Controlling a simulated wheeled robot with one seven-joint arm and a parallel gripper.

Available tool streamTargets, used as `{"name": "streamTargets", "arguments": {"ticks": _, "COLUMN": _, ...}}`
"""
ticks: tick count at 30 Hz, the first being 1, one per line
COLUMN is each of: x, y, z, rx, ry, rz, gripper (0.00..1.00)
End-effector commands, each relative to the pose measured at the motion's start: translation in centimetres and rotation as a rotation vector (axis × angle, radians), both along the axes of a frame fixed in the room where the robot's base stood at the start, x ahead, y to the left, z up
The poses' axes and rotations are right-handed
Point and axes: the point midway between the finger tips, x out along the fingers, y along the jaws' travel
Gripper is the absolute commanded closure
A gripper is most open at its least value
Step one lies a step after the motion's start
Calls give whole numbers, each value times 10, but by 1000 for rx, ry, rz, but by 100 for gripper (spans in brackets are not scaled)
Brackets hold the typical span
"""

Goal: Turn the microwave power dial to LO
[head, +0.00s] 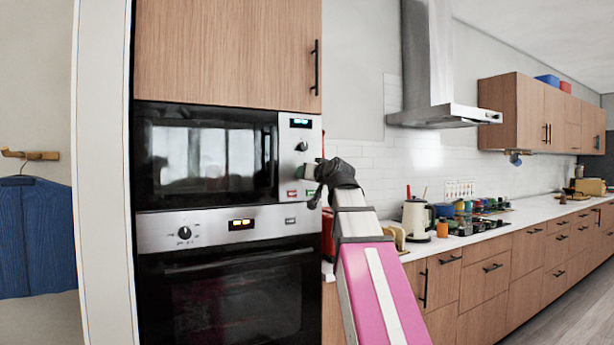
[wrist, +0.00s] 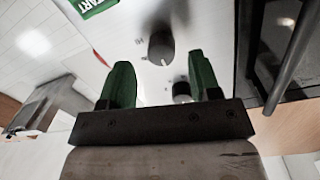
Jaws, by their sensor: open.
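The microwave (head: 210,155) is built in above an oven, with a pale control panel on its right side. In the wrist view a dark round dial (wrist: 161,47) with small markings, one like "HI", sits just beyond and between my fingertips. A second dial (wrist: 181,92) shows lower, partly hidden by my gripper. In the head view one dial (head: 301,145) is visible below the display, and my gripper covers part of the panel under it. My gripper (wrist: 159,62), with green fingers, is open and empty, facing the panel. I cannot tell whether it touches a dial.
A green START button (wrist: 97,6) and a red button (head: 292,193) are on the panel. The oven (head: 225,285) is below, with its own knob (head: 184,232). A counter (head: 480,232) with a kettle (head: 415,220) and several jars runs off to the right.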

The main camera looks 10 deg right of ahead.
Motion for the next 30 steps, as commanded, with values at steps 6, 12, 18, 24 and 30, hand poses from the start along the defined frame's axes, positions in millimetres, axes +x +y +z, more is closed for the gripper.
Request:
{"name": "streamTargets", "arguments": {"ticks": 6, "x": -44, "y": -12, "z": 0, "rx": 1, "ry": -3, "rz": -2, "gripper": 43}}
{"name": "streamTargets", "arguments": {"ticks": 12, "x": -73, "y": -20, "z": 2, "rx": -1, "ry": -2, "rz": -1, "gripper": 43}}
{"name": "streamTargets", "arguments": {"ticks": 18, "x": -84, "y": -24, "z": 4, "rx": -1, "ry": 0, "rz": 1, "gripper": 43}}
{"name": "streamTargets", "arguments": {"ticks": 24, "x": -85, "y": -24, "z": 4, "rx": 0, "ry": 0, "rz": 1, "gripper": 43}}
{"name": "streamTargets", "arguments": {"ticks": 30, "x": -85, "y": -24, "z": 4, "rx": -1, "ry": 0, "rz": 1, "gripper": 43}}
